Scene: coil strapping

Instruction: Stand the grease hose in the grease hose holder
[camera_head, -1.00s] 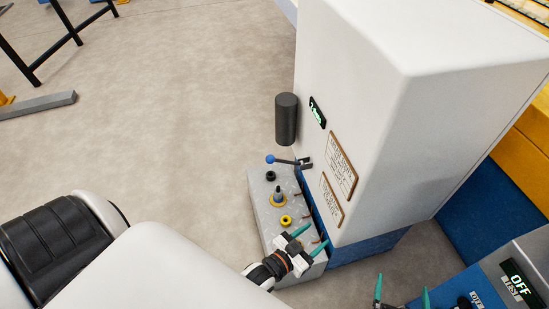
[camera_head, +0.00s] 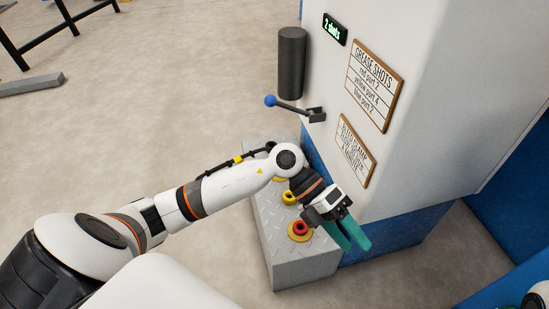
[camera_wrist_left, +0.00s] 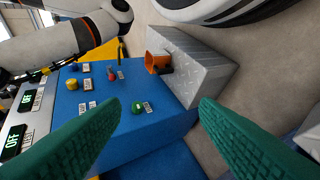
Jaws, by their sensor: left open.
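My left gripper (camera_head: 355,242) is open, with teal fingers and nothing visible between them. It is over the right edge of the grey tread-plate block, near a red-centred port (camera_head: 300,230) with a yellow ring. A yellow port (camera_head: 289,197) lies just behind it. My left arm covers the far part of the block, where an orange-yellow ring (camera_head: 279,180) partly shows; anything standing in it is hidden. I cannot make out the grease hose for certain. In the left wrist view, an orange open-topped piece (camera_wrist_left: 157,62), possibly the holder, sits by the block with something dark beside it.
The white cabinet (camera_head: 430,90) rises right of the block (camera_head: 305,270). It carries a black cylinder (camera_head: 291,62), a blue-knobbed lever (camera_head: 270,101), a "2 shots" display (camera_head: 335,29) and instruction boards. A blue button panel (camera_wrist_left: 100,95) shows in the wrist view. Floor left of the block is clear.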

